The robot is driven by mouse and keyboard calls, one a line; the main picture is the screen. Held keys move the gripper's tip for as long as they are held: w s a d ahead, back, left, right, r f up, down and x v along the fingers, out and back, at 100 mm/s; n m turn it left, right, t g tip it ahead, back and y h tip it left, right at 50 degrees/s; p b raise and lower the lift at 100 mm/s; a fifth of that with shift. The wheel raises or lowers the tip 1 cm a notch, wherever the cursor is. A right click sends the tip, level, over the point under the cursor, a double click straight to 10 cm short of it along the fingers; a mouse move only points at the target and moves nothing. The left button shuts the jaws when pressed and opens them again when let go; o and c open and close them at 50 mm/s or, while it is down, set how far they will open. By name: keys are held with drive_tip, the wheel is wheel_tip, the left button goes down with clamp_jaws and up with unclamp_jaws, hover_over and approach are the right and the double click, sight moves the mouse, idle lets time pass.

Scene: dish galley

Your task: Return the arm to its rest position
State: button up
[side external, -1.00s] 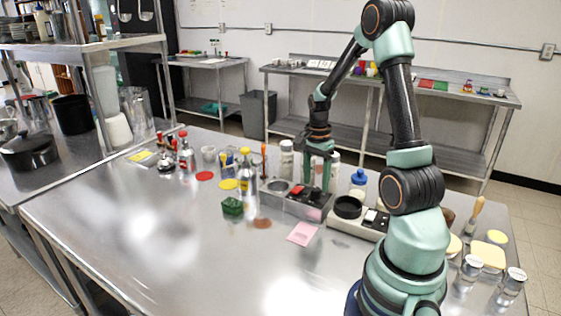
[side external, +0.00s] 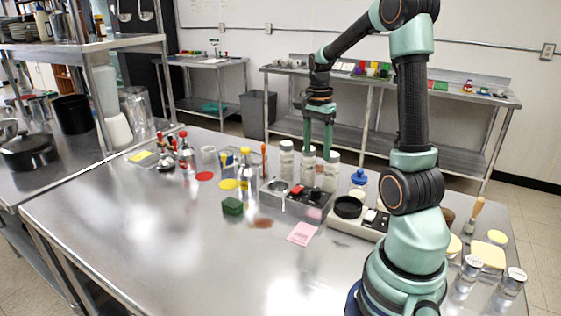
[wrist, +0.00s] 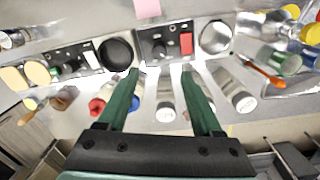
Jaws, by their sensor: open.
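My gripper (side external: 318,150) hangs over the metal counter (side external: 130,235), fingers pointing down, among the white-lidded jars in the side view. It is open, with nothing between the green fingers. In the wrist view my gripper (wrist: 161,75) shows both fingers apart, with a white-capped jar (wrist: 166,112) below and between them. My arm is raised and bent at the elbow, reaching over the back of the counter. Whether the fingertips touch any jar cannot be told.
The front left counter is clear.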

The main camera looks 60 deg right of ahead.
drive_tip(key=a+r+n+t, duration=0.3)
drive_tip(key=a+n, duration=0.7)
drive_tip(key=a, duration=0.3)
drive_tip(key=a+r+n+t, duration=0.2)
drive_tip(key=a+r+n, duration=0.2)
drive_tip(key=a+n, duration=0.7)
drive_tip(key=shift+w+a+t, duration=0.25)
drive_tip(key=shift+a+t, duration=0.15)
drive_tip(key=shift+a, duration=0.65)
